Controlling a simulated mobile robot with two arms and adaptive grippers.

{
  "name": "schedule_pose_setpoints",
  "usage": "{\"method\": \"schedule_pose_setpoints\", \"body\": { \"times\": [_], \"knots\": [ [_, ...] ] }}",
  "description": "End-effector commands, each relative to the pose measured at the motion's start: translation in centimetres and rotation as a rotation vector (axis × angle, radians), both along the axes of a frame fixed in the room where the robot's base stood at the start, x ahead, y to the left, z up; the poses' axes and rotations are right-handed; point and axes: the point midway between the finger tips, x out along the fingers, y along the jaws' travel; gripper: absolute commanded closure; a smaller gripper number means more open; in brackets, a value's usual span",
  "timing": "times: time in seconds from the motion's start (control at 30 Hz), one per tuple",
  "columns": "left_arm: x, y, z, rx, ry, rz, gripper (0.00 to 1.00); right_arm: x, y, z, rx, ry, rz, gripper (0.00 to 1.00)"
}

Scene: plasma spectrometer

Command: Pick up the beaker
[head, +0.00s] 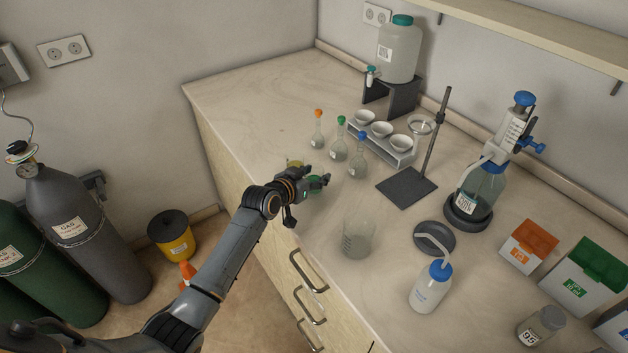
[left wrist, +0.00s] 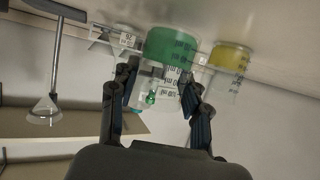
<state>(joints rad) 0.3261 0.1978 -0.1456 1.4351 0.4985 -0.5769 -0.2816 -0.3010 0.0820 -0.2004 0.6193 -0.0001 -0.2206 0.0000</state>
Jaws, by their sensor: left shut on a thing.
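My left gripper (head: 318,182) is at the front edge of the bench, its fingers on either side of a clear beaker with green liquid (head: 315,189). In the left wrist view, which looks upside down, the green beaker (left wrist: 172,50) sits between the two fingers (left wrist: 160,102), and the gripper is shut on it. I cannot tell whether its base touches the bench. A beaker with yellow liquid (head: 293,164) stands just beyond, partly hidden by the gripper; it also shows in the left wrist view (left wrist: 229,60). An empty beaker (head: 357,242) stands nearer. My right gripper is not in view.
Flasks with orange, green and blue stoppers (head: 339,145) stand behind the gripper. A rack of white bowls (head: 380,138) and a stand (head: 408,187) are to the right. A wash bottle (head: 430,288) is nearer. The far left of the bench (head: 245,95) is clear.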

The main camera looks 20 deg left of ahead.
Motion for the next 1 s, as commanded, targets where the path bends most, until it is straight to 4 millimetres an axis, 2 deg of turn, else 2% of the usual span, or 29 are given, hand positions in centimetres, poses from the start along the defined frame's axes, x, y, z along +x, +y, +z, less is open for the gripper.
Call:
{"method": "schedule_pose_setpoints", "body": {
  "times": [0.1,0.37,0.5,0.7,0.83,1.0],
  "knots": [
    [-0.2,-0.2,2.2,-0.001,-0.008,-0.002,0.87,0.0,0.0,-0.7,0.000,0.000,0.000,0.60],
    [-4.8,-1.9,7.9,0.000,-0.008,-0.001,0.87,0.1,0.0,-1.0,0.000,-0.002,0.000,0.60],
    [-8.0,-3.3,9.1,-0.001,-0.004,-0.002,0.87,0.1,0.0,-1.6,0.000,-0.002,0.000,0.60],
    [-11.3,-4.6,10.8,-0.002,-0.005,0.000,0.87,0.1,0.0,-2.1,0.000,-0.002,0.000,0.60],
    [-12.4,-5.1,11.4,-0.002,-0.004,-0.001,0.87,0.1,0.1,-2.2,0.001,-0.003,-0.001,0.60],
    [-13.0,-5.2,11.7,-0.001,-0.003,0.001,0.87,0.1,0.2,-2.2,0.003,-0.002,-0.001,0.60]
  ]
}}
